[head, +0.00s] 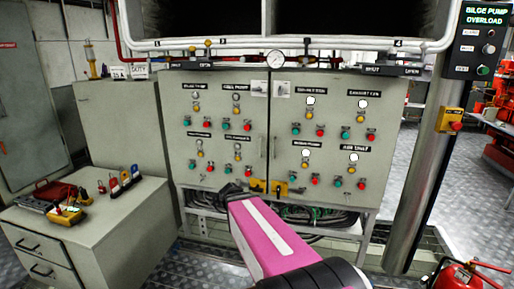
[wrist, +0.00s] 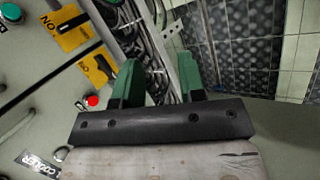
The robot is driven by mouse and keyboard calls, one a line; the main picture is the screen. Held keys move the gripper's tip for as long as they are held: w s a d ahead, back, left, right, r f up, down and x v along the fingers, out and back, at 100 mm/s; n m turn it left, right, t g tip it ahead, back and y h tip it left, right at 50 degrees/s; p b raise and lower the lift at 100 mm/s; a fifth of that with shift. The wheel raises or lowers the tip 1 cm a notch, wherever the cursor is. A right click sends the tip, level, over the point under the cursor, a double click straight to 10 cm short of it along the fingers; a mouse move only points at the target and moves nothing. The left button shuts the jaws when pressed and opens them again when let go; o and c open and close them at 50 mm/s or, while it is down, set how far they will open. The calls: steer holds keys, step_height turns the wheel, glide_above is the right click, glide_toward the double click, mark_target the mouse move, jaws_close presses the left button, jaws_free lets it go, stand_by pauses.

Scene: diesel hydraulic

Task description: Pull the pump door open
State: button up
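The grey control cabinet has two closed doors side by side. The left door (head: 215,150) carries labels, some reading as pump, with lamps and red and green buttons. The right door (head: 325,145) has similar controls. A thin vertical handle (head: 262,147) is on the left door near the middle seam, and another handle (head: 273,147) is on the right door. My gripper (head: 232,190) is low in front of the left door, partly hidden by my pink arm link. In the wrist view its green fingers (wrist: 160,82) are apart with nothing between them. The handles are not clear there.
Cables (head: 310,214) hang below the cabinet. A drawer bench (head: 85,235) with tools stands left. A metal column (head: 418,180) and a red extinguisher (head: 462,278) are right.

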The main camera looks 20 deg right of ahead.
steer(key=w+d+r+n+t+h, duration=0.5)
steer(key=w+d+r+n, duration=0.1)
steer(key=w+r+n, duration=0.45)
step_height(320, 180, up, 9)
steer(key=n+t+h, duration=0.2)
steer(key=n+t, duration=0.3)
steer(key=n, duration=0.4)
glide_above(260, 156)
steer(key=shift+w+d, duration=0.1)
steer(key=shift+w, duration=0.25)
steer(key=shift+g, duration=0.3)
jaws_close()
